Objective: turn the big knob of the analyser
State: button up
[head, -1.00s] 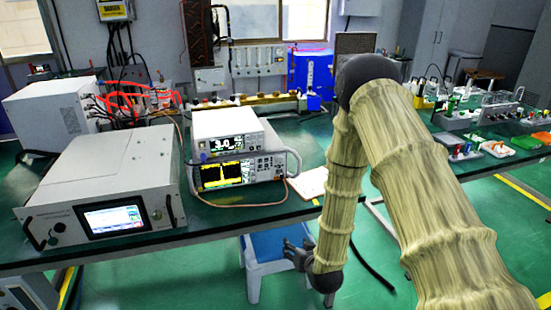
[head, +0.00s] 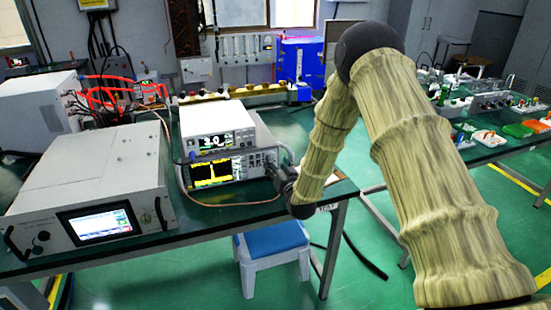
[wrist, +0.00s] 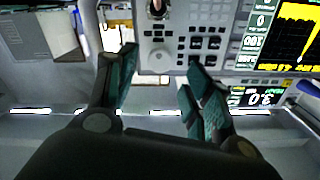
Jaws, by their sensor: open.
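The analyser (head: 213,173) is the lower instrument of a stack on the bench, with a yellow trace on its dark screen. My gripper (head: 275,172) is at the right end of its front panel and covers part of it in the head view. In the wrist view the panel (wrist: 205,44) shows buttons and the screen at the right.
A white instrument (head: 217,141) with a numeric display sits on the analyser. A larger grey box (head: 95,185) with a screen stands at the left. A pinkish cable (head: 235,204) runs along the bench below the analyser. A blue-topped stool (head: 272,240) stands below the bench.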

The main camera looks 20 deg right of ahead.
aim_at(272, 156)
jog(key=shift+w, duration=1.85)
jog(key=c, duration=1)
jog(key=shift+a+f+n+b, duration=0.1)
jog(key=shift+f+n+b, duration=0.1)
jog(key=shift+n+b, duration=0.3)
jog(key=n+b, duration=0.1)
jog(key=n, duration=0.1)
jog(key=shift+r+n, duration=0.1)
jog(key=shift+n, duration=0.2)
jog(key=shift+r+n, duration=0.1)
jog(key=shift+n, duration=0.2)
jog(key=o, duration=1)
